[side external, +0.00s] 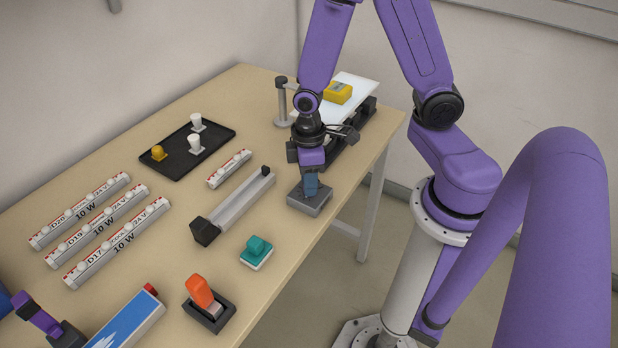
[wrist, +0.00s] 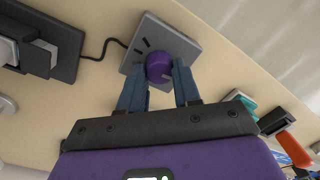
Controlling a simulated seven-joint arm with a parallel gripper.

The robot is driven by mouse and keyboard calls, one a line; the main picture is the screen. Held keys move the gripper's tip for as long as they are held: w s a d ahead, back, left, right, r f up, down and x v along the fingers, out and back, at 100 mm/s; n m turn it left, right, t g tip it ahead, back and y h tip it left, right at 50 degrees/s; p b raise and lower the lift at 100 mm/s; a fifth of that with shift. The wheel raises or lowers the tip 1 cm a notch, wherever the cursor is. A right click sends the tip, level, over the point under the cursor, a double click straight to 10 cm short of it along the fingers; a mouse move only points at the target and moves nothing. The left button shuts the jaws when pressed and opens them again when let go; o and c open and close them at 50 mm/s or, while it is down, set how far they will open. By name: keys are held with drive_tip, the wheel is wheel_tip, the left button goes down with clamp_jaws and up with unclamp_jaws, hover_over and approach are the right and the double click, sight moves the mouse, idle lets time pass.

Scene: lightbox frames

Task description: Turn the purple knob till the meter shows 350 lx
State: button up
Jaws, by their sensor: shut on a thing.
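The purple knob (wrist: 159,67) sits on a grey control box (wrist: 188,43) with dark marks around the knob. My gripper (wrist: 159,80) is shut on the knob, one blue-grey finger on each side. In the side view my gripper (side external: 311,185) points down onto the grey box (side external: 312,205) near the table's right edge, and its fingers hide the knob. A yellow device (side external: 338,92), which looks like the meter, lies on the white light panel (side external: 357,84) at the back. Its reading is too small to make out.
A black tray (side external: 171,165) holds two white pieces and a yellow one. Several labelled lamp bars (side external: 118,240) lie at left. A cable (wrist: 92,54) runs from the control box.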

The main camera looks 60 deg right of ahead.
drive_tip(key=m, duration=0.5)
drive_tip(key=shift+d+m, duration=0.1)
drive_tip(key=shift+m, duration=2.1)
drive_tip(key=o, duration=1.1)
drive_tip(key=shift+c, duration=0.2)
drive_tip(key=shift+r, duration=0.15)
drive_tip(key=shift+r+t, duration=0.3)
drive_tip(key=shift+r, duration=0.35)
wheel_tip(320, 180, up, 16)
drive_tip(key=shift+d, duration=0.4)
drive_tip(key=shift+s+f, duration=0.1)
drive_tip(key=shift+s, duration=0.05)
